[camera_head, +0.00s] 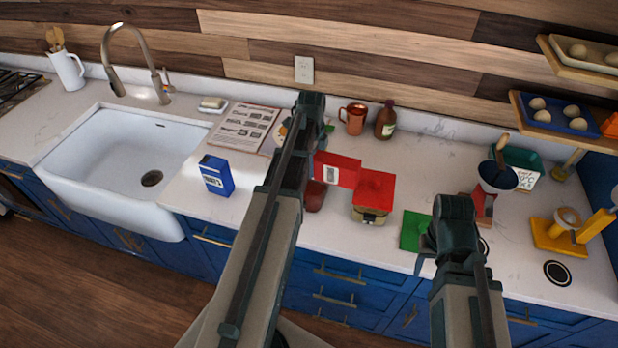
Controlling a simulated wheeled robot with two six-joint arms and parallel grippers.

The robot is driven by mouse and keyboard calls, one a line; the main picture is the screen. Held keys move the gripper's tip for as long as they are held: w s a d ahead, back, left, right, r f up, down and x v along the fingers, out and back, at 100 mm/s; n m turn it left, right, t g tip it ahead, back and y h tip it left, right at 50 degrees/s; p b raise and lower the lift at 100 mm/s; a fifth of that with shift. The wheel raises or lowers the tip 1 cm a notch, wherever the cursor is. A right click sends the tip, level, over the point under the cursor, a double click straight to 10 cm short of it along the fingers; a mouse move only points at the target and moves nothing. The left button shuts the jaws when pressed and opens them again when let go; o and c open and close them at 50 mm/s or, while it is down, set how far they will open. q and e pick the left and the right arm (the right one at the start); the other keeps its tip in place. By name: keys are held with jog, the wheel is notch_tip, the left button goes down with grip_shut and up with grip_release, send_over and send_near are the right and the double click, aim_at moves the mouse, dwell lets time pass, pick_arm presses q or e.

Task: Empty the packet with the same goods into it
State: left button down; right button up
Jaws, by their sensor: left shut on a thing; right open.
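A red packet (338,170) with a pale label is tipped on its side above the counter. My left gripper (314,158) is shut on it at its left end; my own arm hides most of the jaws. Just right of and below the packet stands a red-topped container (374,190) with a pale, brownish front. I cannot tell whether anything is passing between them. A dark red jar (315,196) stands below the packet, partly behind my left arm. My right gripper (428,246) is open and empty near a green mat (415,231).
A blue box (216,176) stands by the sink (120,165). A copper mug (354,118) and brown bottle (386,120) stand at the back. A dark bowl (497,177) and yellow stand (556,236) are on the right.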

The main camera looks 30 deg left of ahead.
pick_arm(q)
jog(key=shift+a+f+h+b, duration=0.15)
jog(key=shift+f+h+b, duration=0.3)
jog(key=shift+h, duration=0.05)
dwell(0.8)
jog(key=shift+a+h+b, duration=0.3)
jog(key=shift+h+b, duration=0.05)
jog(key=shift+h, duration=0.45)
dwell(1.3)
jog(key=shift+s+a+f+t+h+b, duration=0.1)
jog(key=shift+a+t+h+b, duration=0.2)
jog(key=shift+h+b, duration=0.35)
dwell(1.1)
